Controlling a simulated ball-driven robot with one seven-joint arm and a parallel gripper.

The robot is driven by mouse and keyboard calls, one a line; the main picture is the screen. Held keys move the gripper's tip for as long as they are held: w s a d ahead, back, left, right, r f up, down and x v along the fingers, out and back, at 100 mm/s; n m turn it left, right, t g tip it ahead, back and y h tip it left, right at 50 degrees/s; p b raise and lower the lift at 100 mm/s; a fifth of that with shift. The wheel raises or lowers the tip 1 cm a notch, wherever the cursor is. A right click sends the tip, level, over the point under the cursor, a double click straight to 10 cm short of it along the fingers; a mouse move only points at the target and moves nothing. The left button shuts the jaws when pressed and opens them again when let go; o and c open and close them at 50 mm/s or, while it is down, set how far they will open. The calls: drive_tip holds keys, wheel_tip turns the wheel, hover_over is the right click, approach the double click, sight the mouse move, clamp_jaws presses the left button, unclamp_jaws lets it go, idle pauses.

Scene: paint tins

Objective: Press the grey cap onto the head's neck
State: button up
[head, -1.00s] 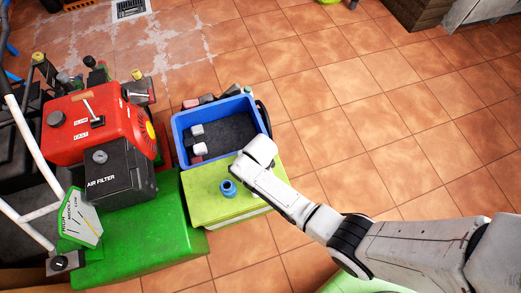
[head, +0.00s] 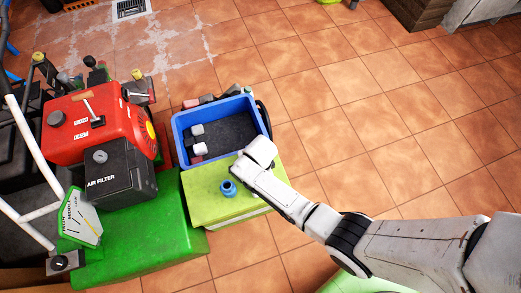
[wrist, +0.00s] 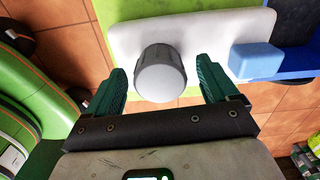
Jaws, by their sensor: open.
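A grey cap (wrist: 160,78) with a ribbed side and a pale round face shows in the wrist view, in front of a white slab (wrist: 208,35). My gripper (wrist: 161,70) is open, with one green finger on each side of the cap and a visible gap on both sides. In the head view my wrist hides the fingers and the cap. A small blue neck-like piece (head: 228,188) stands on the lime-green box top (head: 207,211), left of my wrist. I cannot tell for sure whether it is the head's neck.
A blue bin (head: 181,145) with small pale and pink pieces stands behind the lime box. A red and black machine (head: 110,140) and a green block (head: 150,230) are on the left. A blue block (wrist: 255,60) is right of the cap. Tiled floor on the right is open.

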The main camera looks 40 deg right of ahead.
wheel_tip(320, 180, up, 11)
drive_tip(key=p, duration=0.3)
idle(0.4)
drive_tip(key=shift+f, duration=0.1)
idle(0.4)
drive_tip(key=s+d+r+n+p, duration=0.1)
drive_tip(key=s+d+r+n, duration=0.1)
drive_tip(key=s+r+n, duration=0.3)
drive_tip(key=s+d+r+n+p, duration=0.1)
drive_tip(key=s+d+r+n, duration=0.2)
drive_tip(key=s+r+n, duration=0.3)
drive_tip(key=s+d+r+n+t+p, duration=0.1)
drive_tip(key=s+d+r+n, duration=0.2)
drive_tip(key=n, duration=0.6)
wheel_tip(320, 180, up, 4)
drive_tip(key=shift+s+f, duration=0.15)
drive_tip(key=shift+s, duration=1.1)
drive_tip(key=shift+s, duration=0.1)
